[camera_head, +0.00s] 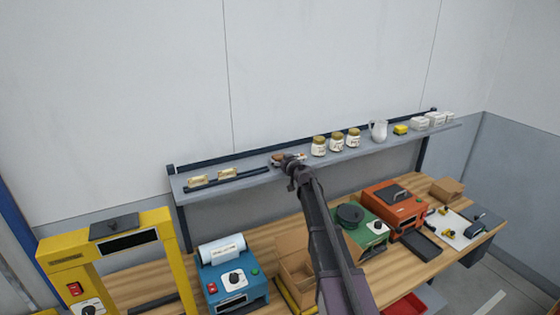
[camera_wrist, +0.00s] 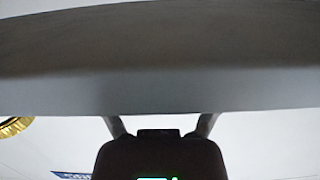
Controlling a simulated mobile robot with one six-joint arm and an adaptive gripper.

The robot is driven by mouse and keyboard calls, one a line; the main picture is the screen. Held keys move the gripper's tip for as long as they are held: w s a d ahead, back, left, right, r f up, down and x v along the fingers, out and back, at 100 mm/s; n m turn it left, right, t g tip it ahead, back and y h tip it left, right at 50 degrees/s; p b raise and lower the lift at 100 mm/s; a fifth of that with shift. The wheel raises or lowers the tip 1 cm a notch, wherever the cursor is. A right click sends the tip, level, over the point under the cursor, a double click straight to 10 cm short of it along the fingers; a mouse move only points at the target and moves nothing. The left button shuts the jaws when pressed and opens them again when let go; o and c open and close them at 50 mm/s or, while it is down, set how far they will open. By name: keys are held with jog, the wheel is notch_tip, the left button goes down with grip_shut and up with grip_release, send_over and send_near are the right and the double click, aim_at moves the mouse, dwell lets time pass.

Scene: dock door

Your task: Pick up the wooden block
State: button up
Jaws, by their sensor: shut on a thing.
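My gripper (camera_head: 291,160) is at the middle of the wall shelf (camera_head: 258,181), left of the jars. A small brown thing, seemingly the wooden block (camera_head: 278,160), shows right at its fingertips, and my gripper is shut on it. The gripper partly hides the block, and I cannot tell whether it still touches the shelf. In the wrist view my gripper's two fingers (camera_wrist: 161,124) run up behind a wide grey-brown band (camera_wrist: 160,75), which hides their tips. The block cannot be made out there.
Jars with gold lids (camera_head: 337,142) stand just right of my gripper, then a white pitcher (camera_head: 378,130). Two small tan packs (camera_head: 198,180) lie at the shelf's left. Below, the workbench (camera_head: 270,237) carries a blue machine (camera_head: 233,280), an open cardboard box (camera_head: 293,262) and other machines.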

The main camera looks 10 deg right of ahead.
jog(key=shift+r+p, duration=1.3)
jog(key=shift+r, duration=0.1)
jog(key=s+a, duration=0.1)
jog(key=s, duration=0.4)
jog(key=s+a+r+p, duration=0.1)
jog(key=s+a, duration=0.1)
jog(key=s, duration=0.3)
jog(key=s+a+r+p, duration=0.1)
jog(key=s, duration=0.4)
jog(key=shift+s+a, duration=0.15)
jog(key=shift+s, duration=0.1)
notch_tip(320, 180, down, 20)
jog(key=b, duration=2)
jog(key=shift+f, duration=0.15)
